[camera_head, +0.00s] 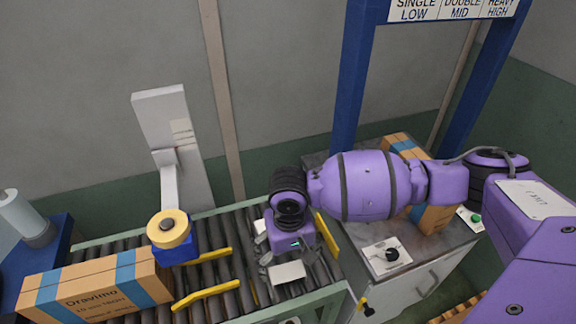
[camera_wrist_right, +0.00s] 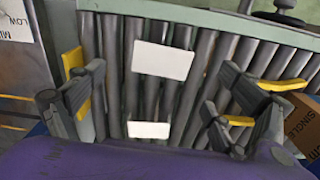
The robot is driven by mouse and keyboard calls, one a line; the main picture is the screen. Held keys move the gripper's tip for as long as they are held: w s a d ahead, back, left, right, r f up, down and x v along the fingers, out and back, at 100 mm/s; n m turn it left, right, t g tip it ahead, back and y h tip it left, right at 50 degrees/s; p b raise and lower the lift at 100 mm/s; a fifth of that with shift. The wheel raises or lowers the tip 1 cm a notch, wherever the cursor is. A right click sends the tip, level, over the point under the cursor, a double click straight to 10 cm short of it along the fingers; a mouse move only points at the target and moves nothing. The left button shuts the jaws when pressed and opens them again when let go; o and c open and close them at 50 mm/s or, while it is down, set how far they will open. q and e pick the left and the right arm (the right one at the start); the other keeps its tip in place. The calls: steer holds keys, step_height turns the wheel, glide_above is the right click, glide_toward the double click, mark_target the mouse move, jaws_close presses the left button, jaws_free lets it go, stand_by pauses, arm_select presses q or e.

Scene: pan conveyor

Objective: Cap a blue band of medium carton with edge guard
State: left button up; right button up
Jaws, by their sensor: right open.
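A brown carton (camera_head: 95,290) with blue bands lies at the left end of the roller conveyor in the head view. My right gripper (camera_head: 285,262) is over the conveyor's right part, pointing down, well apart from this carton. In the right wrist view its fingers (camera_wrist_right: 160,95) are spread wide. Two flat white pieces show between them, a larger one (camera_wrist_right: 162,60) and a smaller one (camera_wrist_right: 149,130); I cannot tell if they are the edge guard. One white piece (camera_head: 287,272) also shows beside the gripper in the head view. My left gripper is not in view.
A yellow tape roll on a blue holder (camera_head: 172,236) hangs beside the left carton. Yellow guide bars (camera_head: 206,295) lie on the rollers. A second banded carton (camera_head: 437,217) stands on the cabinet (camera_head: 405,288), partly behind my right arm. A blue frame (camera_head: 352,85) rises behind.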

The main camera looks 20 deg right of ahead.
mark_target(287, 271)
steer(key=shift+s+f, duration=0.2)
steer(key=shift+f, duration=0.9)
steer(key=f, duration=0.2)
steer(key=w+f, duration=0.1)
steer(key=f, duration=0.1)
steer(key=shift+a+f+b, duration=0.2)
steer(key=shift+f+b, duration=0.1)
steer(key=shift+f, duration=0.15)
steer(key=c, duration=0.7)
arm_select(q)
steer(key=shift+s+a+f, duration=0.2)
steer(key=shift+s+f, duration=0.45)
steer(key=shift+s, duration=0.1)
arm_select(e)
steer(key=shift+c, duration=0.8)
